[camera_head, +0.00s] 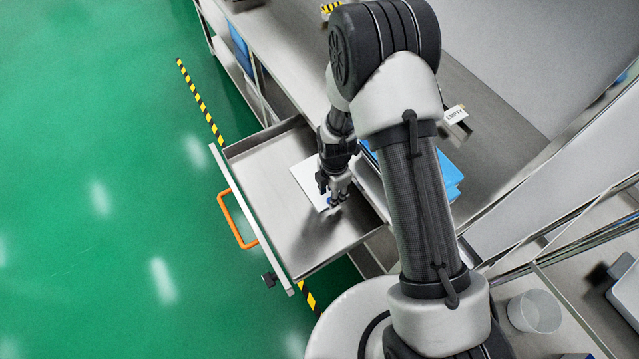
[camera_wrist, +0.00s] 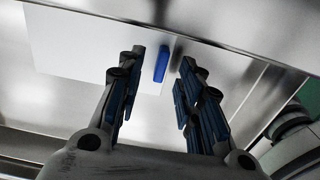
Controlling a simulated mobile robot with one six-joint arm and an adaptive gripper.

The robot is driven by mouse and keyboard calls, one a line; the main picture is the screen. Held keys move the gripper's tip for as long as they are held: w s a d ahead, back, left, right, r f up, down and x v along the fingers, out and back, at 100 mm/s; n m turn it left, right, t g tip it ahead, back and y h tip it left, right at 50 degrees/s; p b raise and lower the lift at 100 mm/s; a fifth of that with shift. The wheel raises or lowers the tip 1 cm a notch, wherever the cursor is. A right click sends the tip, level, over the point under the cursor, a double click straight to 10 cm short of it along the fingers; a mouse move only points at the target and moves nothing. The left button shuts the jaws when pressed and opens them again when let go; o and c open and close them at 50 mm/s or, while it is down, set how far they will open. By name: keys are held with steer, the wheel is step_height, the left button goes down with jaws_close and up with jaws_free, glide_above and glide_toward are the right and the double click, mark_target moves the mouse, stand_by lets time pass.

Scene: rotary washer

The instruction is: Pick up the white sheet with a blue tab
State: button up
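The white sheet (camera_head: 306,180) lies flat in the open metal drawer (camera_head: 262,165), partly hidden by my arm in the head view. In the wrist view the sheet (camera_wrist: 75,55) reaches from the upper left to the middle. Its blue tab (camera_wrist: 162,63) stands out at the sheet's right end. My gripper (camera_head: 335,203) is inside the drawer area over the tab end of the sheet. In the wrist view the two fingers of my gripper (camera_wrist: 160,80) are apart, one on each side of the blue tab, with a gap to it on both sides.
The drawer has raised walls and an orange handle (camera_head: 237,220) on its front. A steel counter (camera_head: 290,60) with blue items (camera_head: 447,178) and an "EMPTY" sign (camera_head: 455,115) lies beside it. A clear cup (camera_head: 534,311) stands at the lower right. Green floor is free at left.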

steer(key=shift+f, duration=0.8)
steer(key=shift+c, duration=0.2)
steer(key=shift+r, duration=0.1)
jaws_close()
